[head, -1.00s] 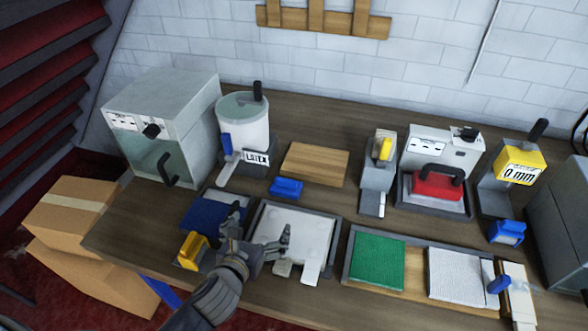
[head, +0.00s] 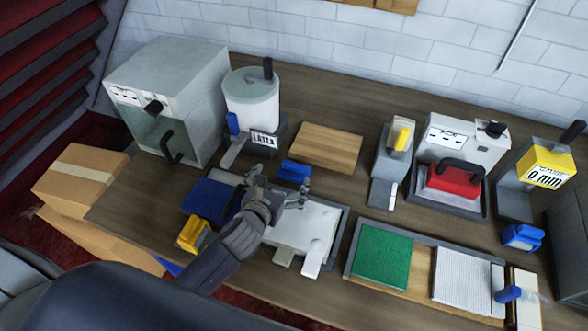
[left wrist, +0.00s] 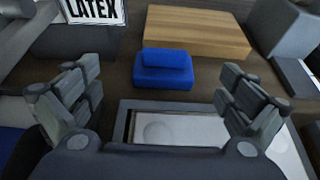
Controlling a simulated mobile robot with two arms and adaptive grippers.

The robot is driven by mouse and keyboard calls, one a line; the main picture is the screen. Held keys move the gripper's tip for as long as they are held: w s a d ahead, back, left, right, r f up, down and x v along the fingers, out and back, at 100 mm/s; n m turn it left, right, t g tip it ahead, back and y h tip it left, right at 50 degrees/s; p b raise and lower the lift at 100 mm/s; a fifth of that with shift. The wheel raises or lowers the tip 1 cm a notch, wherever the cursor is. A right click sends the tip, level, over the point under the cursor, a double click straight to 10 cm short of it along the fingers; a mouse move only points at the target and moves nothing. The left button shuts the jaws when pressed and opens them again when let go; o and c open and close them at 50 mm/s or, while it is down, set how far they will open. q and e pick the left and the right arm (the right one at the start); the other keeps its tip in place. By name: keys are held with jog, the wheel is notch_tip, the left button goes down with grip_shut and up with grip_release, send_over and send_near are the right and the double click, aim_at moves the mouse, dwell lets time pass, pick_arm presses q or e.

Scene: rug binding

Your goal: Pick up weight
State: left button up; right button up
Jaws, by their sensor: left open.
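A small blue block with a raised bar on top (head: 294,171), which may be the weight, stands on the wooden table behind a white sheet in a grey tray (head: 345,215). In the left wrist view the blue block (left wrist: 163,76) is straight ahead, beyond the tray's far edge (left wrist: 170,103). My left gripper (head: 280,186) is open and empty above the tray's back left part. Its two fingers (left wrist: 156,98) are spread wide, with the block ahead between them and apart from both. My right gripper is not in view.
A latex dispenser (head: 252,100) and a wooden board (head: 326,148) stand behind the block. A yellow block (head: 192,235) and a blue pad (head: 209,200) lie left of the tray. A green mat (head: 382,257) and a red press block (head: 453,183) are to the right.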

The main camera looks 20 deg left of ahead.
aim_at(293, 167)
pick_arm(q)
jog(key=shift+d+p+x, duration=0.2)
jog(key=shift+p+x, duration=0.15)
jog(key=shift+x, duration=1.35)
jog(key=shift+d+p+x, duration=0.15)
jog(key=shift+p+x, duration=0.2)
jog(key=shift+x, duration=1.4)
jog(key=shift+s+f, duration=0.1)
jog(key=shift+f, duration=0.05)
jog(key=c, duration=2)
jog(key=shift+r, duration=0.25)
jog(key=shift+c, duration=0.4)
